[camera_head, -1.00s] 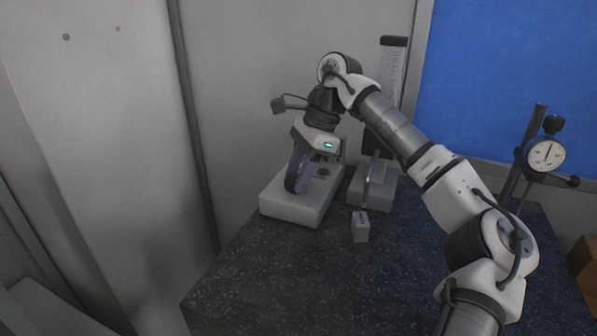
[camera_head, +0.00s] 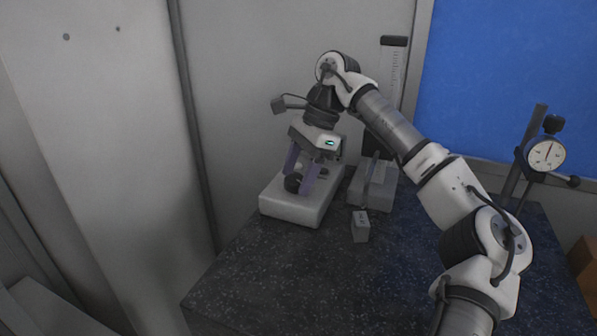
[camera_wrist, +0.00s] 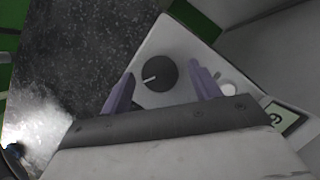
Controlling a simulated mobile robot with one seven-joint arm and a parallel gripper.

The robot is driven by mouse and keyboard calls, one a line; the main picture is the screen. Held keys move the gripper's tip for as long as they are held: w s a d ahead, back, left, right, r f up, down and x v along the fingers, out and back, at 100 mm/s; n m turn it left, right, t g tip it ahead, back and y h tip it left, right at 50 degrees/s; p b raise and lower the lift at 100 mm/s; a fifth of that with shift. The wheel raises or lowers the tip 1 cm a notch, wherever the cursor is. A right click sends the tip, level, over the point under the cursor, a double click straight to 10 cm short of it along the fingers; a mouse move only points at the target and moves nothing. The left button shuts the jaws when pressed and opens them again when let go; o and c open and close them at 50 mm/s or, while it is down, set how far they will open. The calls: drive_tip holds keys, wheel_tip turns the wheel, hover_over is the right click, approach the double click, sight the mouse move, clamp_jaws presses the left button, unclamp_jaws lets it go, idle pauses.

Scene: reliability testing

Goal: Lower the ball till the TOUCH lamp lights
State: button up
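My gripper (camera_head: 299,184) has two purple fingers and points down over a white instrument base (camera_head: 283,208). A dark round knob (camera_wrist: 160,74) with a white pointer line is on that base. In the wrist view it lies between the parted fingers, with a visible gap on each side. The knob (camera_head: 292,183) is partly hidden by the fingers in the head view. A small grey box (camera_head: 360,232) with lettering too small to read stands on the table; I see no clear glow on it. I cannot make out the ball.
A graduated upright column (camera_head: 392,75) on a grey base (camera_head: 368,200) stands right of the white base, partly behind my arm. A dial gauge (camera_head: 545,155) on a stand is at the right. The dark speckled tabletop (camera_head: 285,270) is clear in front.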

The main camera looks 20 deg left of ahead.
drive_tip(key=shift+r, duration=0.1)
drive_tip(key=v, duration=1.3)
drive_tip(key=shift+r, duration=0.3)
drive_tip(key=shift+w+d+f, duration=0.1)
drive_tip(key=shift+w+d, duration=0.05)
idle(0.5)
